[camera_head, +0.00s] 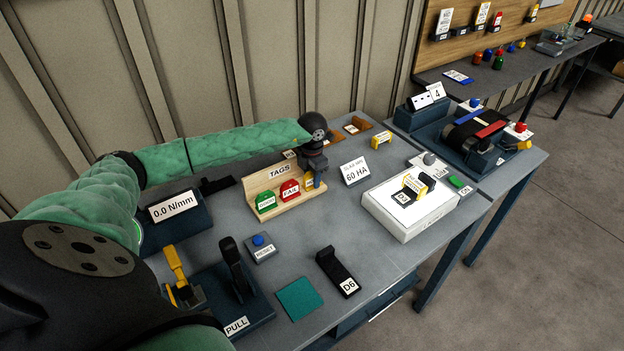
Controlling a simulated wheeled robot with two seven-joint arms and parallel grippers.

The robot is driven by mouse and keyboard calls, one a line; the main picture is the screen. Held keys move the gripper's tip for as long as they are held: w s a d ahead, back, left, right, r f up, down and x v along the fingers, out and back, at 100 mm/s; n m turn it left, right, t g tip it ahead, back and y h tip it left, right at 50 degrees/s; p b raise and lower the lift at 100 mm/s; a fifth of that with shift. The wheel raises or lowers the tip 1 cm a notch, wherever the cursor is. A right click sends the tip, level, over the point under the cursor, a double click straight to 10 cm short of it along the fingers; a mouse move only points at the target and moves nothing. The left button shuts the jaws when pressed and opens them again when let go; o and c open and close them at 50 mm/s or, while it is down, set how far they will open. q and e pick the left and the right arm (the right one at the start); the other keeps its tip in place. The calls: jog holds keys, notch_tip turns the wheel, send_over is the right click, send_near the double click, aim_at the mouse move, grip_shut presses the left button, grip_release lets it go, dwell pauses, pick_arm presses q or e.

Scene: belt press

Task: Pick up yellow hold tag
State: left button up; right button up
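The yellow hold tag (308,184) stands at the right end of the wooden tag rack (284,203), beside a red FAIL tag (289,190) and a green tag (266,203). My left gripper (314,180) points down over the rack's right end, right at the yellow tag. Its fingers hide part of the tag. The fingers are small and dark here, so I cannot tell whether they are closed on it. The tag still appears to be in its place in the rack. My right gripper is not in view.
A sign marked 60 HA (354,171) stands just right of the rack. A white box (411,208) lies farther right. A blue RESET button (259,241), a black D6 block (338,270) and a green pad (299,298) are in front. The bench between them is clear.

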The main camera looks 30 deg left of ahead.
pick_arm(q)
grip_shut()
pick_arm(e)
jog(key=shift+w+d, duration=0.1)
pick_arm(q)
jog(key=shift+r, duration=0.15)
